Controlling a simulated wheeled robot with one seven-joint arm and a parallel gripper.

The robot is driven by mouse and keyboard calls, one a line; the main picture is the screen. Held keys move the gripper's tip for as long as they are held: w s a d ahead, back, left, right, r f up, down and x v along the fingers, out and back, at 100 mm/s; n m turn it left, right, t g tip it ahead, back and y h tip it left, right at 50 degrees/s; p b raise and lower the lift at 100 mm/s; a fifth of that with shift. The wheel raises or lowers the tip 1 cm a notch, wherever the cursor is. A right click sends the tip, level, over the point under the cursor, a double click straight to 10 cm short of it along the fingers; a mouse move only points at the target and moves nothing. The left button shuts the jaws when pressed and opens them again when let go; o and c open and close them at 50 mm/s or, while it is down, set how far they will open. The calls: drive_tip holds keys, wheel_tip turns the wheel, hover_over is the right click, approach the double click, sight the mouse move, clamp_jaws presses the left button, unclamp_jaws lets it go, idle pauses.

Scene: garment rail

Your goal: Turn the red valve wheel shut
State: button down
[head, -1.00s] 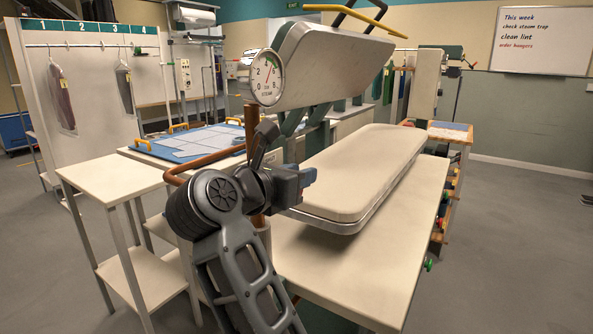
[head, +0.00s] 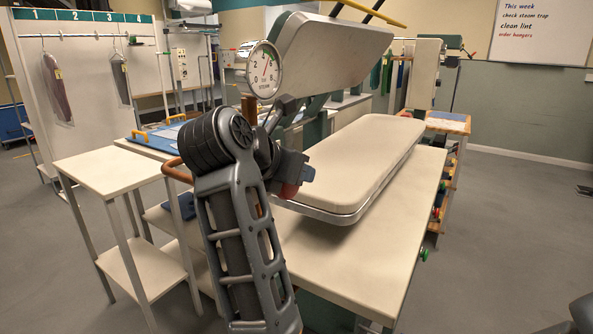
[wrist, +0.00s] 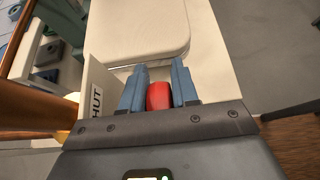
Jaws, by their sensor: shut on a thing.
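The red valve wheel shows only in part. In the wrist view a piece of its red rim (wrist: 159,95) sits between the two blue fingers of my gripper (wrist: 160,84), which are shut on it. In the head view a small red patch (head: 289,190) shows under my gripper (head: 308,172), beside the copper pipe (head: 178,170). The rest of the wheel is hidden by my gripper and arm.
The steam gauge (head: 264,72) stands just above my arm. The padded press board (head: 365,160) lies right of my gripper, with the raised press head (head: 335,60) above. A white side table (head: 110,170) stands left. Floor is free at right.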

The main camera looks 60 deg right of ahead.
drive_tip(key=c, duration=0.9)
unclamp_jaws()
drive_tip(key=shift+c, duration=0.2)
drive_tip(key=v, duration=0.8)
drive_tip(key=shift+b, duration=0.35)
